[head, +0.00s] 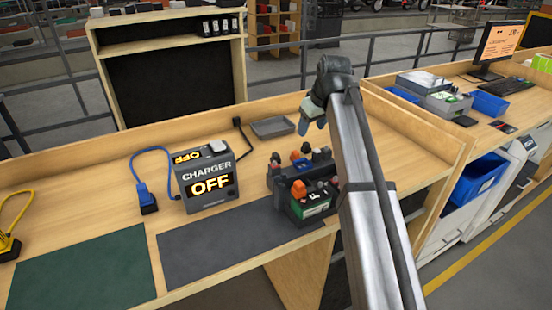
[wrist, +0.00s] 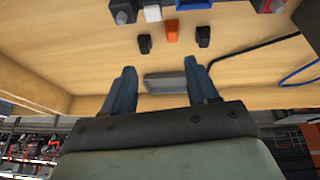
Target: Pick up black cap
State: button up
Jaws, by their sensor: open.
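Two small black caps lie on the wooden bench in the wrist view, one black cap (wrist: 145,43) on the left and another black cap (wrist: 203,36) on the right. An orange cap (wrist: 172,33) lies between them. In the head view, small dark pieces (head: 275,158) show behind the dark battery holder (head: 290,212), too small to tell apart surely. My gripper (wrist: 159,66) is open and empty, its two blue-grey fingers apart and away from the caps. In the head view my gripper (head: 304,127) hangs above the bench, behind the holder.
A grey tray (head: 273,127) lies at the back of the bench, also visible between my fingers in the wrist view (wrist: 166,82). The charger (head: 205,177) reads OFF, with a blue plug (head: 146,200) on its left. Dark mats cover the bench front.

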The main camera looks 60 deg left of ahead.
send_near(276, 154)
jog(key=v, duration=0.4)
jog(key=shift+g, duration=0.4)
jog(key=x, duration=0.8)
jog(key=shift+w+f, duration=0.3)
jog(key=shift+f, duration=0.15)
jog(key=shift+a+x, duration=0.2)
jog(key=shift+x, duration=2.5)
jog(key=shift+w+r, duration=0.1)
jog(key=shift+r, duration=0.05)
grip_shut()
